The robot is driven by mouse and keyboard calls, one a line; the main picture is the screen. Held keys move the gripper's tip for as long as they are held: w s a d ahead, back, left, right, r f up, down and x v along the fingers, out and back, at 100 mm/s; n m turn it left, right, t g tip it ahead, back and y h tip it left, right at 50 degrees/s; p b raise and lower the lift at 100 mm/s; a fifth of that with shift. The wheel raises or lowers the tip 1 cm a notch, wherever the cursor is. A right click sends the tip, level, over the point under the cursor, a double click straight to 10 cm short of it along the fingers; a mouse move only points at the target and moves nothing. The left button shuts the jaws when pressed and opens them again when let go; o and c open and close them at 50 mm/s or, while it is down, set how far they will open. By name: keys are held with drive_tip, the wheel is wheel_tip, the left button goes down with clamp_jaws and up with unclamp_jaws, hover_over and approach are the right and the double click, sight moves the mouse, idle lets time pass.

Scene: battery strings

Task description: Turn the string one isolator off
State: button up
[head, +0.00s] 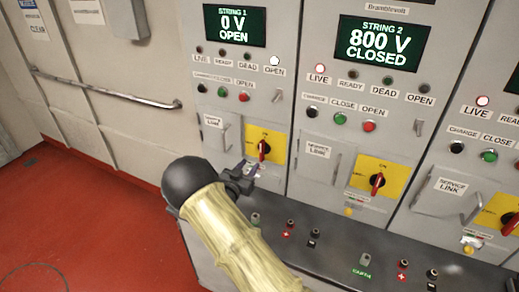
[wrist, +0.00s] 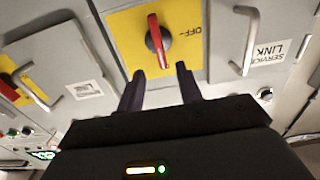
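The string one isolator is a red handle (head: 264,149) on a yellow plate (head: 253,136), below the "STRING 1" display (head: 234,24). The handle stands upright, in line with ON. In the wrist view the picture is upside down; the handle (wrist: 157,40) shows at top middle, with "OFF" printed to its right. My gripper (head: 247,168) is just below and left of the handle in the head view. In the wrist view my gripper (wrist: 160,72) is open, its two dark fingers apart and empty, short of the handle. I see no contact.
String one reads 0 V OPEN, with its white OPEN lamp (head: 275,61) lit. String two's display (head: 378,43) reads 800 V CLOSED; its isolator (head: 377,183) is to the right. A service link handle (wrist: 251,40) is beside the yellow plate. A sloped bench (head: 330,262) with sockets runs below.

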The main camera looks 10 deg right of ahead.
sight(260, 151)
drive_tip(key=p+x, duration=0.3)
drive_tip(key=x, duration=0.6)
drive_tip(key=shift+w+d, duration=0.1)
drive_tip(key=shift+w, duration=0.05)
drive_tip(key=shift+c, duration=0.2)
clamp_jaws()
